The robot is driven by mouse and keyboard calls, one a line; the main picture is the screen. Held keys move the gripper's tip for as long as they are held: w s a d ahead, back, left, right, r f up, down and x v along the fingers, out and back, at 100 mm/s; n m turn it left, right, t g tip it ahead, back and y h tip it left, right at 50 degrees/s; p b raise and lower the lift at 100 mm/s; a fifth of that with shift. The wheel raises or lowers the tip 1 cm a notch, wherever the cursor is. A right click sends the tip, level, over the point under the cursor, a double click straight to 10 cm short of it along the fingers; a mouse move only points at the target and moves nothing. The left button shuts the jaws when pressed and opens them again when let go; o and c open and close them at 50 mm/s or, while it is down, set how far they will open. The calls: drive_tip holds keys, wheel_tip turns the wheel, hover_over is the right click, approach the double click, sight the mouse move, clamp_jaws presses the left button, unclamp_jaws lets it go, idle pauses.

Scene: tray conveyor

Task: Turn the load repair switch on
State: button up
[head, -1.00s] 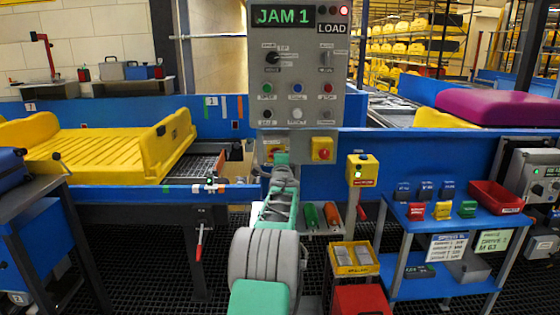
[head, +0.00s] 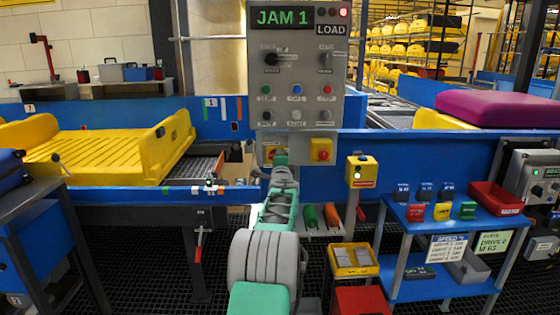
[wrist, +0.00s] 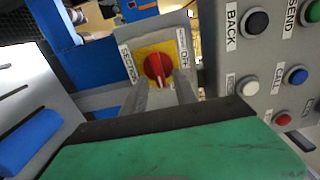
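A small switch box (head: 268,151) with a yellow plate hangs under the left part of the LOAD panel, partly hidden by my gripper in the head view. In the wrist view its red rotary knob (wrist: 158,68) sits on the yellow plate, with a SECTION label to the left and an OFF label to the right. The knob's pale mark points toward the bottom of the picture. My gripper (wrist: 160,88) is in front of the box, its grey fingers apart, with the tips near the knob's lower part. Whether they touch it is unclear.
The grey LOAD panel (head: 297,100) reads JAM 1 and has a red light lit. A second red-knobbed yellow switch (head: 321,150) is right of my gripper. A yellow button box (head: 361,171) and a blue cart (head: 440,222) stand further right. A yellow tray (head: 100,150) lies left.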

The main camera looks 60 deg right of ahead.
drive_tip(key=v, duration=0.7)
drive_tip(key=shift+s+a+b, duration=0.15)
drive_tip(key=shift+a+b, duration=0.15)
